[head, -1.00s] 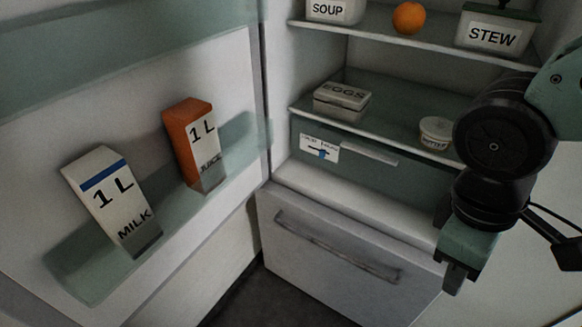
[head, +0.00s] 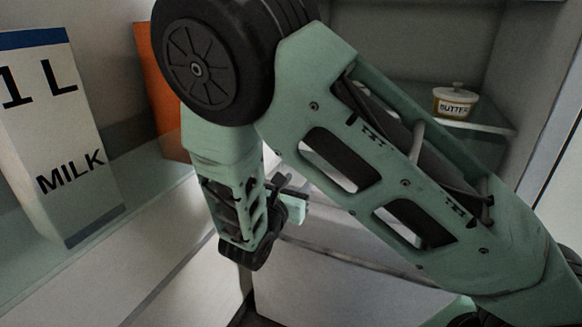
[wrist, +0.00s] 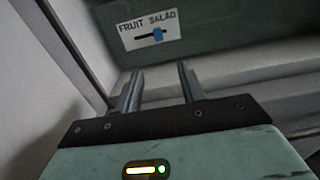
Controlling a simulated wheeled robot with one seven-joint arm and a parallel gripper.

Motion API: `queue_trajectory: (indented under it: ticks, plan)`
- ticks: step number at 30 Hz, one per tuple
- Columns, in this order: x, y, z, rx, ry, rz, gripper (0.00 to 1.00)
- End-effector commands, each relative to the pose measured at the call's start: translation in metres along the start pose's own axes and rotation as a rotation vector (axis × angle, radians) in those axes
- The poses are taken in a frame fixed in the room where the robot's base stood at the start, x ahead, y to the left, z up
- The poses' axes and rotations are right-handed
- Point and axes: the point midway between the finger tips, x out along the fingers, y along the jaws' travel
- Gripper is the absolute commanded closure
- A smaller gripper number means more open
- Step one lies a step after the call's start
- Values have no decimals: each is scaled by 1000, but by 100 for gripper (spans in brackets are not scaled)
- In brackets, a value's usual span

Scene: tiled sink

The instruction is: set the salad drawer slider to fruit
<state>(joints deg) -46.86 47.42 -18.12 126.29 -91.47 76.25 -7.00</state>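The slider plate (wrist: 148,29) is a white label reading FRUIT SALAD with a short dark slot on the front of the salad drawer (wrist: 225,22). Its blue knob (wrist: 158,34) sits right of the slot's middle, on the SALAD side. My gripper (wrist: 159,84) is open in the wrist view, with a clear gap between its two fingers and nothing in it. The fingertips lie below the plate in that picture, apart from the knob. In the head view my arm hides the slider, and my gripper (head: 292,194) is partly hidden.
The open fridge door on the left holds a milk carton (head: 62,140) and an orange juice carton (head: 160,90), close to my arm. A butter tub (head: 455,103) stands on the shelf at right. A fridge side wall (wrist: 35,100) is left of my gripper in the wrist view.

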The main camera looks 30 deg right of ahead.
Motion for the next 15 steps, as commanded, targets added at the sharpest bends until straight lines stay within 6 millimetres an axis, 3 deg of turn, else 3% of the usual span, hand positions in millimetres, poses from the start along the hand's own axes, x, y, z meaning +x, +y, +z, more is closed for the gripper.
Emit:
queue_trajectory:
  ticks: [5, 15]
  plan:
    - [15, 2, 0, -4, -8, 5, 60]
    - [83, 1, 0, -3, -5, 2, 60]
